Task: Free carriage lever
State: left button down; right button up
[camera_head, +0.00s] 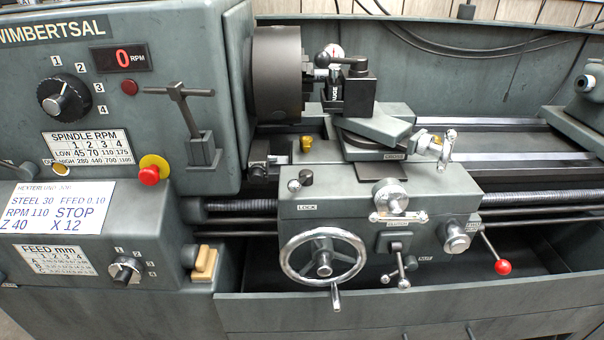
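The lathe carriage (290,235) sits on the bed just right of the headstock. A handwheel (323,258) is on the carriage front. To its right a short lever with a ball end (403,282) hangs down. A longer lever with a red ball (503,267) slants down to the right. I cannot tell which lever is the carriage lever of the task. Neither of my grippers shows.
A tool post (360,92) stands on the cross slide near the chuck (278,75). The spindle lever (190,110) and a red stop button (149,175) stick out at left. The display (124,58) reads 0 RPM. The chip tray front (420,305) runs below; space before the carriage is clear.

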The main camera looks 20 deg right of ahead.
aim_at(306, 176)
jog(key=u, duration=1.9)
jog(key=i, duration=0.55)
jog(key=z, duration=2.95)
